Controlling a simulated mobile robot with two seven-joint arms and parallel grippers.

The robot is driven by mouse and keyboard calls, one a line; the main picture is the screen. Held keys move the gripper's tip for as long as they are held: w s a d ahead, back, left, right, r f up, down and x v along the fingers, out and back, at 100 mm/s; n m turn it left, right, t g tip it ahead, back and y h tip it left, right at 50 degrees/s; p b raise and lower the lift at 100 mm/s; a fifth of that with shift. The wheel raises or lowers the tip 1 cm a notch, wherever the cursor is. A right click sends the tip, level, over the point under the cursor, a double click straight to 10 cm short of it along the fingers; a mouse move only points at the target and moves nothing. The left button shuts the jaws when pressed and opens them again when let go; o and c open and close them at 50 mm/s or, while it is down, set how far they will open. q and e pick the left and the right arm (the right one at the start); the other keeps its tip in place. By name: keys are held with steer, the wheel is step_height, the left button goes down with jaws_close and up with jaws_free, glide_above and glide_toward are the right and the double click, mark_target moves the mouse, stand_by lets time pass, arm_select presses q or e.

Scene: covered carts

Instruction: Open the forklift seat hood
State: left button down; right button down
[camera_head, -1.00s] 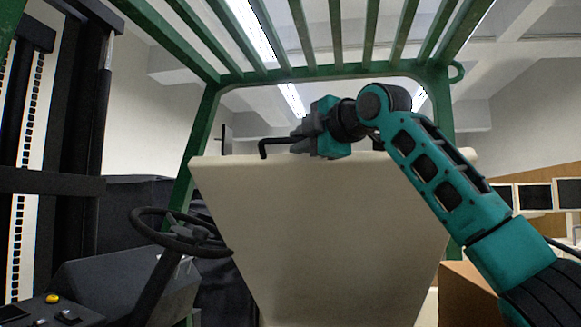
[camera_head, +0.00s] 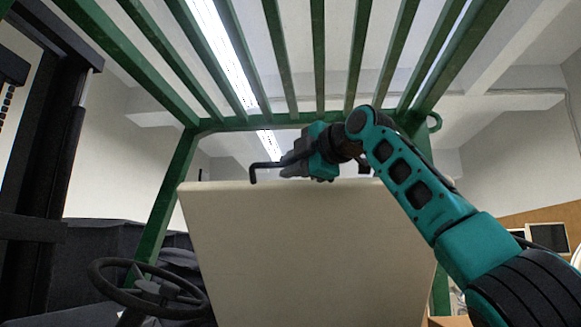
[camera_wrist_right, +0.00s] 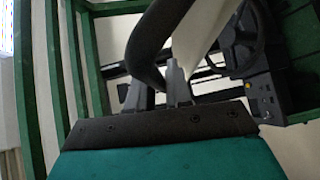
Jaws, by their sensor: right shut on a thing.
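The forklift seat hood (camera_head: 300,255) is a large cream panel. It stands raised and steeply tilted in the middle of the head view, its broad face toward me. My right gripper (camera_head: 283,170) is at its top edge, shut on a black bent bar (camera_head: 262,166), which looks like the hood's handle. In the right wrist view the grey fingers (camera_wrist_right: 158,90) are close to the dark bar (camera_wrist_right: 150,42), with a pale strip of the hood (camera_wrist_right: 205,28) beside it. The exact finger contact is partly hidden. My left gripper is not in view.
A green overhead cage (camera_head: 300,122) with posts and roof bars surrounds the hood above and at both sides. A black steering wheel (camera_head: 110,290) is at the lower left, near the hood's left edge. The dark mast (camera_head: 45,150) stands at the far left.

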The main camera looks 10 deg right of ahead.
steer(key=shift+f, duration=0.1)
steer(key=c, duration=1.2)
jaws_free()
steer(key=shift+o, duration=0.2)
steer(key=shift+s+d+f+b, duration=0.1)
steer(key=shift+s+d+b, duration=0.05)
steer(key=shift+s+b, duration=0.2)
steer(key=b+v, duration=0.3)
steer(key=v, duration=0.9)
steer(key=shift+r, duration=0.3)
steer(key=shift+s, duration=0.1)
steer(key=shift+d, duration=0.1)
